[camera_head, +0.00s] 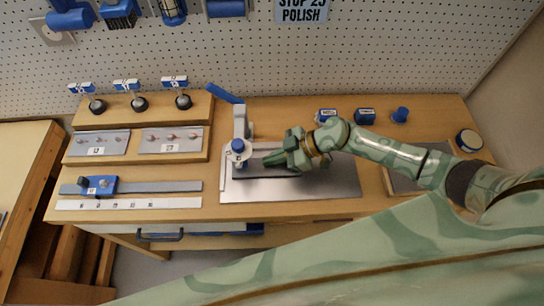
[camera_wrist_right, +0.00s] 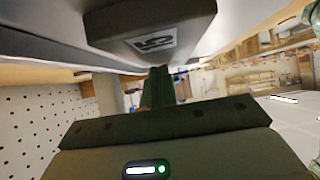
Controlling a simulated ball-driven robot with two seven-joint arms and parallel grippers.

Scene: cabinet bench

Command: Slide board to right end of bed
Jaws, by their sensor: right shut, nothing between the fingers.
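A silver metal bed (camera_head: 310,188) lies flat on the bench, with a grey lever fixture (camera_head: 240,130) with a blue handle at its left end. A dark board (camera_head: 262,170) lies on the left part of the bed, partly hidden by my right gripper. My right gripper (camera_head: 272,160) is shut and empty, low over the bed at the board; I cannot tell whether it touches it. In the right wrist view a dark block with a white label (camera_wrist_right: 153,41) is close beyond the shut fingers (camera_wrist_right: 158,90). My left gripper is out of view.
A blue slider (camera_head: 97,186) sits on a rail left of the bed, behind a white scale strip (camera_head: 130,204). Blue boxes (camera_head: 364,116) and a blue knob stand behind. A grey plate (camera_head: 405,178) lies to the right. The bed's right part is bare.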

